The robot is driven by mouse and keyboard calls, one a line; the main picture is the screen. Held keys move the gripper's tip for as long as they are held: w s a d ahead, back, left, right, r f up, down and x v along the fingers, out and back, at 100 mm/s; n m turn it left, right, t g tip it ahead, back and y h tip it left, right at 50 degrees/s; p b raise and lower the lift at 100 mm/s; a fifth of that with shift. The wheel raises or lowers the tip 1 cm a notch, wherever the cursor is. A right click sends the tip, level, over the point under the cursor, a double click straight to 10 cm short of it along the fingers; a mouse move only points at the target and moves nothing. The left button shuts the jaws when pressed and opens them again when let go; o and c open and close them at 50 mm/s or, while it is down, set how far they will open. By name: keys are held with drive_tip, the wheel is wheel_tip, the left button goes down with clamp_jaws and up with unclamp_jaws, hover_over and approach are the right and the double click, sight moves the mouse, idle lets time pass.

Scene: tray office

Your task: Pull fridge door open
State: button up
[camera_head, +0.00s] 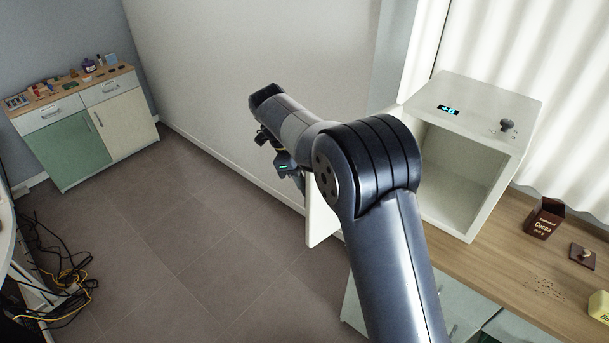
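A small white fridge (486,116) stands on the wooden counter at the right, with a lit blue display on its top. Its front is open and I see into an empty-looking inside (455,170). The fridge door (318,216) stands swung out to the left, mostly hidden behind my arm. My gripper (297,180) is at the far end of the arm, close to the door's upper edge. The arm hides most of it, so I cannot tell whether the fingers touch the door or its handle.
A brown cocoa tin (544,217), a small brown lid (582,255) and a yellow container (600,306) are on the counter (500,270). A green and cream cabinet (92,128) stands at the far left. Cables (62,275) lie on the floor at left. The middle floor is clear.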

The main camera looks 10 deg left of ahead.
drive_tip(key=v, duration=1)
drive_tip(key=shift+r, duration=0.35)
drive_tip(key=shift+a+f, duration=0.1)
drive_tip(key=shift+a, duration=0.05)
drive_tip(key=x, duration=1)
drive_tip(key=shift+f, duration=0.3)
drive_tip(key=shift+r, duration=0.1)
